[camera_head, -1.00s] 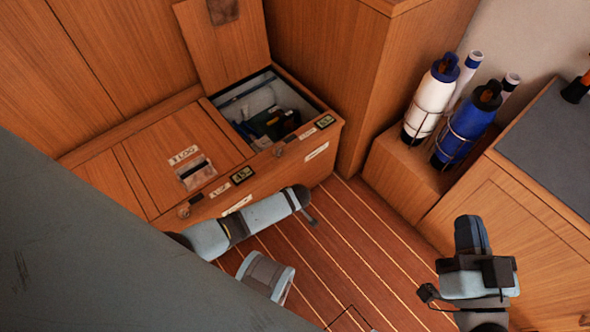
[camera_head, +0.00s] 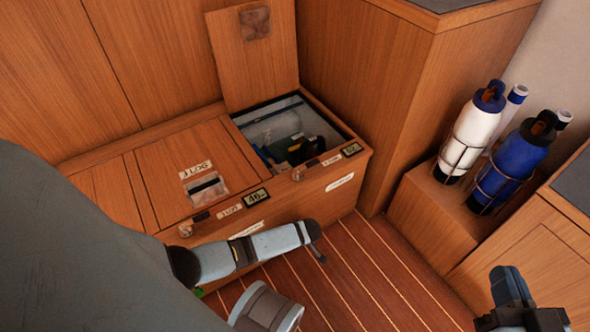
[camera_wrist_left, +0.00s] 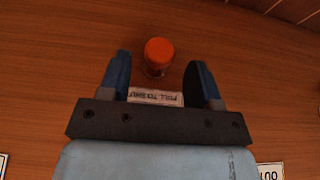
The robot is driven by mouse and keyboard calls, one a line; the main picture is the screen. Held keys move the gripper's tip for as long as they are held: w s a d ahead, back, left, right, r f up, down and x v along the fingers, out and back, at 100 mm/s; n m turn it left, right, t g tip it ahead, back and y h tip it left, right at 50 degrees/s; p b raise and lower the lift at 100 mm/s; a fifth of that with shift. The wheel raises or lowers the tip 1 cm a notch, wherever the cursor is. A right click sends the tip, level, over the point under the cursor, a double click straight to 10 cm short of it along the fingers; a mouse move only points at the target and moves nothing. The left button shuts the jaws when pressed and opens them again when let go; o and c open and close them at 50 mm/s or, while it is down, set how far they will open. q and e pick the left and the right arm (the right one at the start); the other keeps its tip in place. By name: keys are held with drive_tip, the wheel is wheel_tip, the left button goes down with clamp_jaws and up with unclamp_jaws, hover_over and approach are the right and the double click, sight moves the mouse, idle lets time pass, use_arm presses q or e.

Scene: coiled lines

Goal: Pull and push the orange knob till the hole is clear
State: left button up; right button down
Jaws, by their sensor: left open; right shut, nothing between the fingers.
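The orange knob (camera_wrist_left: 159,52) shows in the left wrist view, on a wooden face. My left gripper (camera_wrist_left: 158,72) is open, its two dark blue fingers on either side of and just short of the knob, with clear gaps to it. A white label (camera_wrist_left: 155,97), upside down and reading roughly "PULL TO SHU", shows between the fingers. I cannot make out the knob or the left fingers in the head view. My right gripper (camera_head: 510,287) is shut and empty at the lower right of the head view. I cannot identify the hole in either view.
A wooden locker (camera_head: 330,205) has one compartment open, its lid (camera_head: 254,60) upright and dark items inside. A white bottle (camera_head: 474,130) and a blue bottle (camera_head: 512,163) stand strapped on a ledge at the right. The striped floor (camera_head: 385,280) between is clear.

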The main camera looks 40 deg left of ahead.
use_arm(q)
drive_tip(key=shift+b+x, duration=0.85)
drive_tip(key=shift+x, duration=0.4)
use_arm(e)
drive_tip(key=shift+w+d+r+n+t+y, duration=0.2)
drive_tip(key=shift+w+n+t, duration=0.1)
drive_tip(key=shift+n, duration=0.2)
drive_tip(key=shift+w+d+r+n+t+y, duration=0.1)
drive_tip(key=shift+w+d+n+t, duration=0.15)
drive_tip(key=shift+n, duration=0.25)
use_arm(q)
clamp_jaws()
